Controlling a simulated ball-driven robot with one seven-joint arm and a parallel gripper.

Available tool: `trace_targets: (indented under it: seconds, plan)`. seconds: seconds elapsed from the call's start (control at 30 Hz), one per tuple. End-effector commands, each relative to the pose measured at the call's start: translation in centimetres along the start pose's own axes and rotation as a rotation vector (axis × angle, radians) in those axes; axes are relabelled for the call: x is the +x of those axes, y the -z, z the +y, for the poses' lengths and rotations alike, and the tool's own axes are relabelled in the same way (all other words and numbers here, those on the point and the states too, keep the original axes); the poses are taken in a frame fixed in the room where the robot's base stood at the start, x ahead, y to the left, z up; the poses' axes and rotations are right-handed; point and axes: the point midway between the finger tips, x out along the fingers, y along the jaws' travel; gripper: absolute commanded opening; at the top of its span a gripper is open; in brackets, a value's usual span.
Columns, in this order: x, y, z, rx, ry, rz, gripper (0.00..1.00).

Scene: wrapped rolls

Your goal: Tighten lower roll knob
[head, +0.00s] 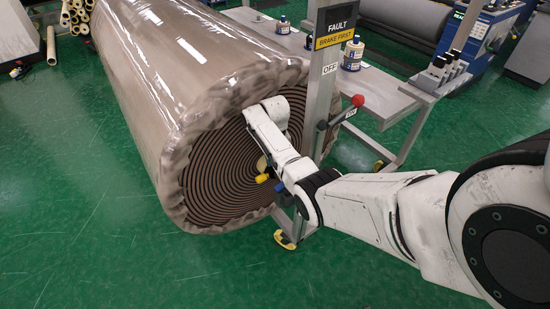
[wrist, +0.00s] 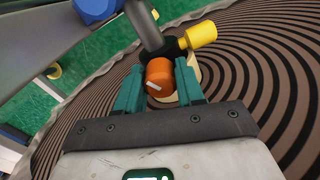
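An orange knob (wrist: 158,76) with a white mark sits on a dark fitting in front of the roll's end. In the wrist view my gripper (wrist: 160,84) has its two teal fingers on either side of it, and the knob fills the gap between them. A yellow knob (wrist: 201,35) points right from the same fitting, and a blue knob (wrist: 96,10) is at the upper left. The head view shows the yellow knob (head: 262,179) and blue knob (head: 281,187) beside my arm. The orange knob and my fingertips are hidden there.
The large wrapped roll (head: 165,95) lies behind the knobs, its spiral end facing me. A grey post (head: 328,85) with a FAULT sign and a red-knobbed lever (head: 357,101) stands close to my arm. A metal table (head: 385,104) is behind. Green floor is clear at left.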

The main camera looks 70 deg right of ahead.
Motion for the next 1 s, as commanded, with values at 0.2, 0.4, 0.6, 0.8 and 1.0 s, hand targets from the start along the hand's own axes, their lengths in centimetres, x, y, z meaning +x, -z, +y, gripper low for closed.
trace_targets:
  seconds: [0.2, 0.4, 0.6, 0.8, 1.0]
  plan:
    - [0.0, 0.0, 0.0, -0.001, 0.0, 0.0, 0.59]
    - [0.0, 0.0, 0.0, -0.001, 0.0, 0.0, 0.6]
    - [-1.1, 0.1, 0.0, -0.001, 0.0, 0.003, 0.6]
    - [-4.6, 0.1, -0.1, -0.002, 0.0, 0.005, 0.6]
    - [-8.2, 0.1, -0.1, -0.001, 0.001, 0.004, 0.6]
